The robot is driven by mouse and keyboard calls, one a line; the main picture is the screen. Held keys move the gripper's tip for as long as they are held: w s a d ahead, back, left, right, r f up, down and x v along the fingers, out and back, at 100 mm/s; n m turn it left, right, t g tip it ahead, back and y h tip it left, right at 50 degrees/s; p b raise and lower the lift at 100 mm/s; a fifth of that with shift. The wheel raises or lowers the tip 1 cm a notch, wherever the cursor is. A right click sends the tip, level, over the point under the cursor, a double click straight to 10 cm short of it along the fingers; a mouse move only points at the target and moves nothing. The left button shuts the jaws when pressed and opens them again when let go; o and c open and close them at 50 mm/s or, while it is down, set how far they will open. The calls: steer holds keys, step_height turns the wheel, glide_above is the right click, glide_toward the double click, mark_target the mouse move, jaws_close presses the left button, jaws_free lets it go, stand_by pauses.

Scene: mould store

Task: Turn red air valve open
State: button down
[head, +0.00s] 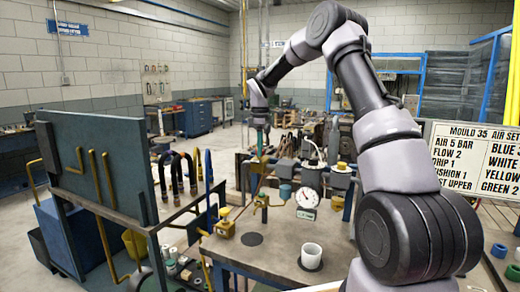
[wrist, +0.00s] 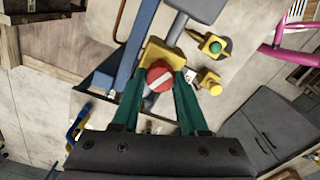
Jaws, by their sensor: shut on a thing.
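The red air valve (wrist: 158,77) shows in the wrist view as a round red knob with a white bar across its face, slanting up to the right. It sits on a yellow body (wrist: 160,54). My gripper (wrist: 157,84) has its two green fingers on either side of the knob, shut on it. In the head view my gripper (head: 259,178) points down over the bench among the fittings, and I cannot make out the red knob there.
A dial gauge (head: 307,199) and a white cup (head: 311,257) stand right of my gripper. In the wrist view, a green-topped yellow fitting (wrist: 213,46) is close by. A sign board (head: 472,160) stands at right.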

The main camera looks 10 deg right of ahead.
steer(key=n, duration=0.4)
steer(key=shift+n, duration=0.4)
stand_by(0.4)
steer(key=shift+c, duration=2.2)
jaws_free()
step_height(320, 180, up, 11)
